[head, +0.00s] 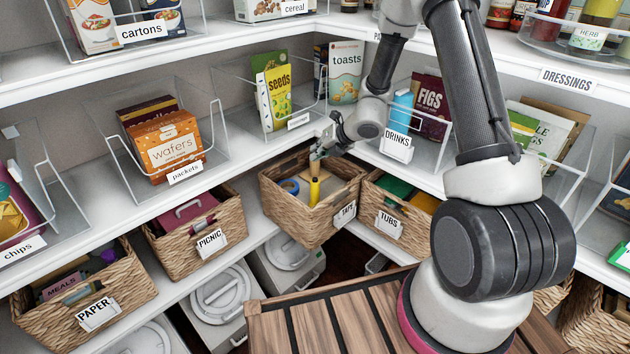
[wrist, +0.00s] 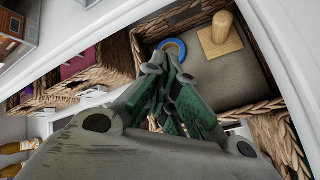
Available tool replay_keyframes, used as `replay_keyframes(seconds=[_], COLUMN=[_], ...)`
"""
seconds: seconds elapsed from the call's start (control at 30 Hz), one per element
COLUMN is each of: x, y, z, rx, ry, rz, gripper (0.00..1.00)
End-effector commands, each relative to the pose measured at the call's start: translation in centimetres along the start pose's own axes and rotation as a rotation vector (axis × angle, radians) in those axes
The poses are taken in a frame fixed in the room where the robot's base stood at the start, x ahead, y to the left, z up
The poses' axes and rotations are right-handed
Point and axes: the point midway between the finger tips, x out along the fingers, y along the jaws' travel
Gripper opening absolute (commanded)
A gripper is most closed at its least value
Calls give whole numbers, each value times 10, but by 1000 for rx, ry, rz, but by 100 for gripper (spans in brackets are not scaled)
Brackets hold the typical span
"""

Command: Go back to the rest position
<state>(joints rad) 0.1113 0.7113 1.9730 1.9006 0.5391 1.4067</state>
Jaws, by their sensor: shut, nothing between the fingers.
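My gripper (head: 318,158) is shut and empty. In the head view it is over the back of the wicker basket (head: 290,217) whose partly readable label starts with "TA". That basket holds a blue ring (head: 290,187) and an upright yellow piece (head: 314,190). The wrist view shows my gripper (wrist: 170,72) in front of the basket's interior, with the blue ring (wrist: 173,43) and a wooden block with a peg (wrist: 222,38) beyond it. The fingers hide part of the basket. I cannot tell whether the fingertips are below the rim.
The PICNIC basket (head: 163,250) is to the left and the TUBS basket (head: 370,212) to the right. A shelf above carries the wafers box (head: 172,150), the seeds pack (head: 275,95) and the DRINKS bin (head: 397,145) close to my arm. A slatted wooden top (head: 330,325) is in front.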

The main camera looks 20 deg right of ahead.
Motion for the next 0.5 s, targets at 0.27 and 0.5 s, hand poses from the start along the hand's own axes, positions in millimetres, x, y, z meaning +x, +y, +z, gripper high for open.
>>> replay_keyframes(seconds=[0.27, 0.5], x=[0, -4], y=[0, 6], z=[0, -14], rx=[-2, -309], ry=[0, 39], rz=[0, 55], gripper=[0, 0])
